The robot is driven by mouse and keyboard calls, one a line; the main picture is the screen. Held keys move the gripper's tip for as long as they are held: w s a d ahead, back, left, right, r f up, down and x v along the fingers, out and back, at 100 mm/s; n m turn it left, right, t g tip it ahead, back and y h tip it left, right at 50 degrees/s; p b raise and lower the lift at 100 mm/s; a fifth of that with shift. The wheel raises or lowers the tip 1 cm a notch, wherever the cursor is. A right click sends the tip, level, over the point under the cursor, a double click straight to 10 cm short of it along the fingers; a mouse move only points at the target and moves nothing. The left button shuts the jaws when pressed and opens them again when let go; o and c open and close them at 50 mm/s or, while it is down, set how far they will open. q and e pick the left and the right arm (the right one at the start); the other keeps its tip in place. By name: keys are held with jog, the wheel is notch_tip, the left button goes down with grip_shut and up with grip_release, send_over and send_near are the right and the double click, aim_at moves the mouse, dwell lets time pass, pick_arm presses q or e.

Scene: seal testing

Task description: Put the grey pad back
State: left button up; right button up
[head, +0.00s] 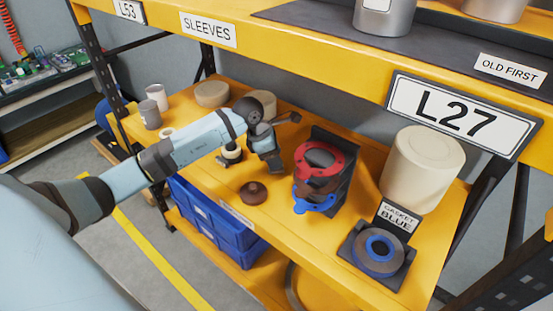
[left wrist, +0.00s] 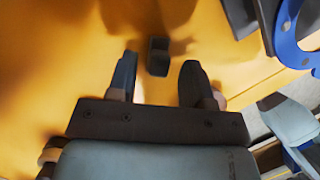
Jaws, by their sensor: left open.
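My left gripper (head: 279,143) hangs over the yellow shelf, left of the test stand, with its fingers apart. In the left wrist view its open fingers (left wrist: 159,64) point toward a small dark grey block (left wrist: 158,56) on the yellow surface, which looks like the grey pad. The block shows in the gap between the fingertips, with nothing visibly gripping it. I cannot tell how far beyond the fingertips it is. I cannot make out the pad in the head view, where the gripper may hide it. My right gripper is not in view.
A dark stand (head: 346,160) holds a red flange (head: 320,150) and a blue flange (head: 316,203) close right of the gripper. A brown knob-like piece (head: 253,193) lies in front. A large cream cylinder (head: 420,168) and a blue gasket (head: 380,252) stand right. An upper shelf overhangs.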

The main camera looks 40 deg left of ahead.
pick_arm(q)
jog(key=v, duration=1)
jog(key=shift+p, duration=0.3)
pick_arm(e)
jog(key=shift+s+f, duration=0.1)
pick_arm(q)
jog(key=shift+r, duration=0.1)
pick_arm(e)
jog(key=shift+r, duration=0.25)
